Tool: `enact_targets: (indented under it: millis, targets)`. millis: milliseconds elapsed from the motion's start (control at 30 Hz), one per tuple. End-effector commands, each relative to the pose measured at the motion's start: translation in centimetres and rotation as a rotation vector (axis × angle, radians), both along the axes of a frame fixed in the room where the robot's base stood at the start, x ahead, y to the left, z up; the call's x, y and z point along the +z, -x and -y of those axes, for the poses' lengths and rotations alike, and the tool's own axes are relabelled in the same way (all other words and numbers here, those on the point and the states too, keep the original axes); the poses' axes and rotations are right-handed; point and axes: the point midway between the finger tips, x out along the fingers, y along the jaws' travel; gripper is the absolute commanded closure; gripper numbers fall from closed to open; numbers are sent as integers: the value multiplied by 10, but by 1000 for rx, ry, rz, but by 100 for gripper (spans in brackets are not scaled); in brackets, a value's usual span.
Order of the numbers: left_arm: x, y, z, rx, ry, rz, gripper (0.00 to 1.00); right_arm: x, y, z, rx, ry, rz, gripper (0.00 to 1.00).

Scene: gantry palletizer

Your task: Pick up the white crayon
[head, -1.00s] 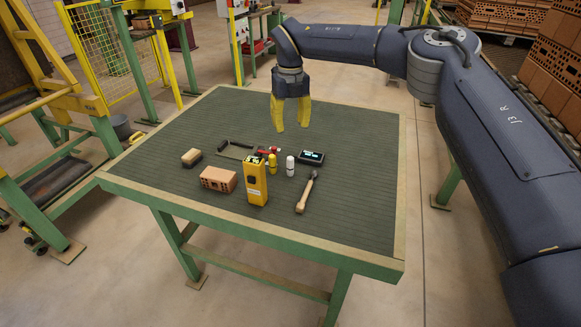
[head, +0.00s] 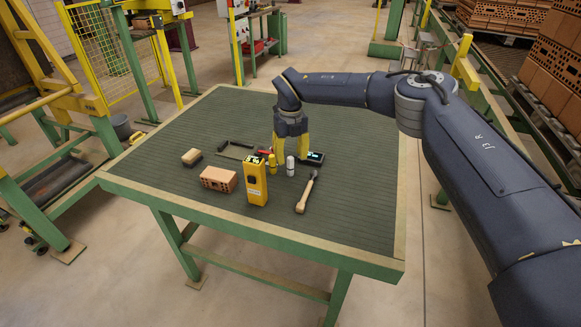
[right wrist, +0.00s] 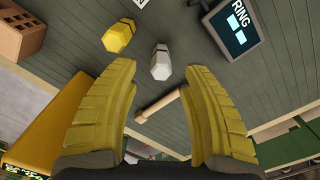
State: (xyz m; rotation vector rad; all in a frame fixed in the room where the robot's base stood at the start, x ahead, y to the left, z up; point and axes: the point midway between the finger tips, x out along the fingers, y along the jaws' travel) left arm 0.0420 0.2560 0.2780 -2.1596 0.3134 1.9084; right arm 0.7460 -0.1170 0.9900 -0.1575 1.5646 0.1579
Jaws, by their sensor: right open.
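The white crayon (head: 290,166) stands upright on the green slatted table (head: 350,205), right of the yellow crayon (head: 273,164). My right gripper (head: 290,155) is low over the table, just behind the white crayon in the head view, with its yellow fingers apart. In the right wrist view the white crayon (right wrist: 161,62) lies beyond the open fingertips (right wrist: 158,68), roughly centred between them, with nothing held. The yellow crayon (right wrist: 118,32) shows to its left there. My left gripper is not in view.
A dark display device (head: 315,158) sits close right of the gripper. A yellow handheld box (head: 255,181) stands upright in front left, beside a brick (head: 218,179). A wooden-handled tool (head: 305,192) lies in front. A brush-like block (head: 191,157) lies left. The table's right side is clear.

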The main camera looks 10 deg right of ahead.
Motion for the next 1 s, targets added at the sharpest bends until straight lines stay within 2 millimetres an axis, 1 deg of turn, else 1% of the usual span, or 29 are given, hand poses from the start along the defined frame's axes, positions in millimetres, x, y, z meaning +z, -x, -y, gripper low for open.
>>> enact_targets:
  millis: [167,433,533,700,733,1000]
  targets:
    - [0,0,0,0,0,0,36,-14,1,0,0,0,-2,54]
    - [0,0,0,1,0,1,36,-46,1,1,-1,0,-2,54]
    - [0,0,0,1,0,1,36,-51,1,1,0,0,-1,54]
    - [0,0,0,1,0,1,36,-51,1,1,0,0,0,54]
    - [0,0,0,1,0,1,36,-51,1,1,0,0,0,52]
    - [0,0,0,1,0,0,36,-50,1,1,0,0,0,83]
